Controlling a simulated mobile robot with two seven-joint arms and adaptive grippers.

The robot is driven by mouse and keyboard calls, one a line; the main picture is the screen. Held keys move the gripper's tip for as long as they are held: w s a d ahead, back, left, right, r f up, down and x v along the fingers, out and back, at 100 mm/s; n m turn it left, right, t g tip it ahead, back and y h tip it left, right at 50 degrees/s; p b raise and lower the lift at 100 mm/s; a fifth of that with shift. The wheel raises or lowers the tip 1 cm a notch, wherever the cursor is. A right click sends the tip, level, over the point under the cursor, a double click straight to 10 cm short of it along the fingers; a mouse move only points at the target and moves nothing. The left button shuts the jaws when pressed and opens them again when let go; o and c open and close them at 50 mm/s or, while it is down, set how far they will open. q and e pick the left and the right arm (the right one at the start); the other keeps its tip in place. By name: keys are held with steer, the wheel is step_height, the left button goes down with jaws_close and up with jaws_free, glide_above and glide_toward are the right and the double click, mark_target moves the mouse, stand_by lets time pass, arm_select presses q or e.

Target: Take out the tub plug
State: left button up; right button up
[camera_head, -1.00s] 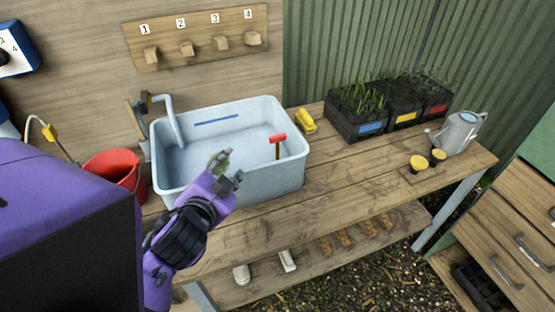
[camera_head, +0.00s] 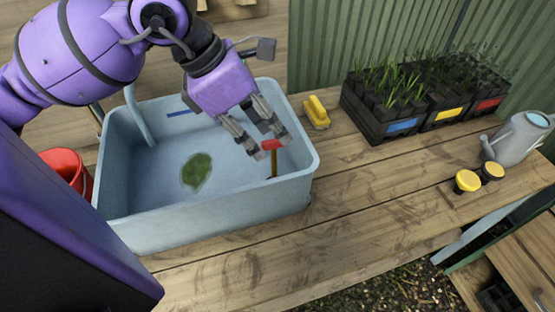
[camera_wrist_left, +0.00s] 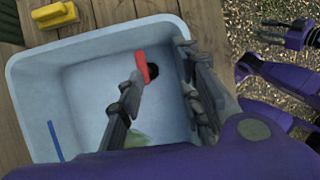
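The tub plug has a red crossbar (camera_head: 272,144) on an upright brown stem, standing inside the pale blue tub (camera_head: 205,212) near its right side. My left gripper (camera_head: 266,141) hangs over the tub from above, its fingertips at the red crossbar. In the left wrist view the fingers are spread apart, and the red crossbar (camera_wrist_left: 142,66) shows beside the left finger's tip. I cannot tell whether they touch. A dark round spot lies next to the crossbar. At the right of the wrist view, what looks like my right gripper (camera_wrist_left: 288,36) is far from the tub.
A green leaf (camera_head: 196,170) lies in the tub, and a grey spout enters at its left. A yellow brush (camera_head: 316,112), plant trays (camera_head: 385,125), yellow-topped items (camera_head: 467,181) and a watering can (camera_head: 517,138) stand to the right. A red bucket (camera_head: 68,172) is left. The front bench boards are clear.

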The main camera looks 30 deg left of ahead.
mark_target(272, 140)
arm_select(q)
steer(key=shift+w+a+y, duration=0.3)
steer(key=shift+a+y, duration=0.3)
steer(key=shift+a, duration=0.35)
steer(key=shift+w+a+f, duration=0.1)
steer(key=shift+a+f, duration=0.05)
steer(key=shift+x, duration=0.9)
steer(key=x, duration=0.5)
steer(key=shift+w+d, duration=0.25)
steer(key=shift+w, duration=0.15)
jaws_close()
